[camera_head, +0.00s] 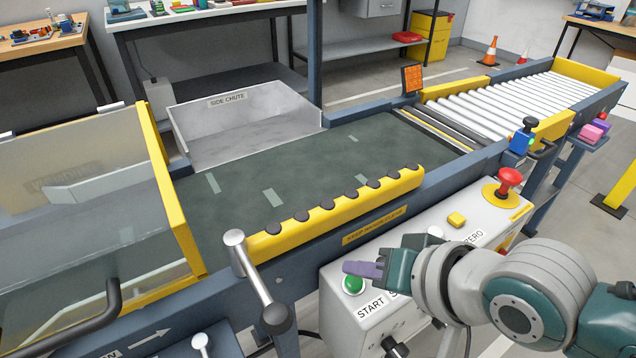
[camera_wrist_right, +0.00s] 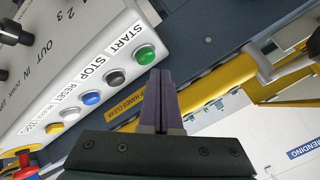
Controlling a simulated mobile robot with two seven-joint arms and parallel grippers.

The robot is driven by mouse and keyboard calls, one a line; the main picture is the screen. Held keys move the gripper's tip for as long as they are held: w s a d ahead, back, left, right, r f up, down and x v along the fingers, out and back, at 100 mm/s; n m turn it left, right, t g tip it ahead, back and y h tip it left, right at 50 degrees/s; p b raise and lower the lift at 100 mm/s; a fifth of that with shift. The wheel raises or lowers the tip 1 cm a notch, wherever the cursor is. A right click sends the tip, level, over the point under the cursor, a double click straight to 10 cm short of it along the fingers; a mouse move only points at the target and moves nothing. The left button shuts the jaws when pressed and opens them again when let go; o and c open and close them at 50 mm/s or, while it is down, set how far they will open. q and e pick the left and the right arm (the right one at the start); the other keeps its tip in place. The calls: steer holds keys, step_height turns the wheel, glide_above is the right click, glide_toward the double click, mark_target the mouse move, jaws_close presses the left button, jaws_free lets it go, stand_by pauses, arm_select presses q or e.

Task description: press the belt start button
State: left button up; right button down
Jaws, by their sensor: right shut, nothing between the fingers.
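The green start button (camera_head: 354,285) sits on the sloped face of a white control box (camera_head: 440,246), above the label START. It also shows in the right wrist view (camera_wrist_right: 145,54), at the end of a row of buttons. My right gripper (camera_head: 350,268) is shut and empty, its purple fingertips just above and behind the green button in the head view. In the right wrist view the fingertips (camera_wrist_right: 160,72) are beside the button, with a small gap in the picture; whether they touch it cannot be told. My left gripper is not in view.
A red mushroom button (camera_head: 508,182) and a yellow button (camera_head: 456,220) are on the same box. A grey-handled lever (camera_head: 258,275) stands left of the box. The dark belt (camera_head: 300,170) lies behind a yellow rail (camera_head: 340,212). A black knob (camera_head: 393,346) sticks out below.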

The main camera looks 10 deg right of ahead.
mark_target(358, 290)
steer(key=shift+f, duration=0.15)
stand_by(0.4)
steer(key=shift+f, duration=0.3)
steer(key=shift+f+b, duration=0.55)
steer(key=shift+b, duration=0.05)
stand_by(0.5)
steer(key=shift+r, duration=0.15)
stand_by(0.3)
steer(key=shift+r+p, duration=0.8)
steer(key=shift+p, duration=0.3)
steer(key=shift+r, duration=0.1)
step_height(358, 290, up, 5)
steer(key=p, duration=0.5)
